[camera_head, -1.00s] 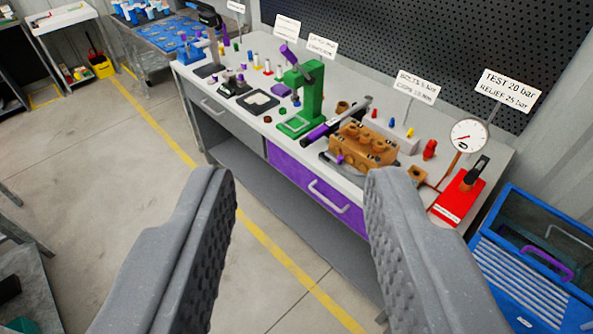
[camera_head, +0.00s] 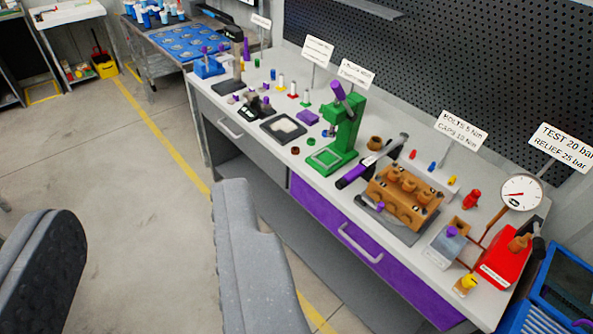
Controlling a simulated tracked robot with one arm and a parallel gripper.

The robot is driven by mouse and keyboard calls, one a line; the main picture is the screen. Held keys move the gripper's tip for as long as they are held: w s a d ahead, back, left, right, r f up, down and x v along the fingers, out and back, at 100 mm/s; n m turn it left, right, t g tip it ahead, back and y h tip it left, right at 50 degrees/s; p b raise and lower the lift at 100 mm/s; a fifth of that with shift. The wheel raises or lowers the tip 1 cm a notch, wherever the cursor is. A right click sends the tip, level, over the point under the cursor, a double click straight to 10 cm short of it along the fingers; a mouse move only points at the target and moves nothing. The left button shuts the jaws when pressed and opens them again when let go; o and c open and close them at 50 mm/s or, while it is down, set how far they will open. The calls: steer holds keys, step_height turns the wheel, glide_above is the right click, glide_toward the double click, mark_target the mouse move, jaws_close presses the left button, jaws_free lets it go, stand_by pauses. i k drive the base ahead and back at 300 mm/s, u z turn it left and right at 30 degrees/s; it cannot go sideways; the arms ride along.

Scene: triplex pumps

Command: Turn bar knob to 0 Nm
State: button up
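A torque wrench (camera_head: 376,160) with a black and purple bar lies on the workbench (camera_head: 270,160), behind the brown pump block (camera_head: 405,190) and right of the green press. I cannot make out a separate knob or any scale on it at this size. A sign (camera_head: 460,137) behind it reads "BOLTS 5 Nm, CAPS 10 Nm". My gripper (camera_head: 148,205) is open and empty. Its two grey fingers are wide apart at the lower left, over the floor in the picture and clear of the bench objects.
The green press (camera_head: 343,135) stands left of the wrench. A pressure gauge (camera_head: 522,192) and a red pump unit (camera_head: 500,260) are at the right end. A grey block (camera_head: 447,246) sits near the front edge. A purple drawer (camera_head: 345,235) is below. Floor is clear left.

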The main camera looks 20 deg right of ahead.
mark_target(340, 183)
steer(key=z, duration=0.15)
steer(key=i, duration=1.1)
steer(key=z, duration=0.8)
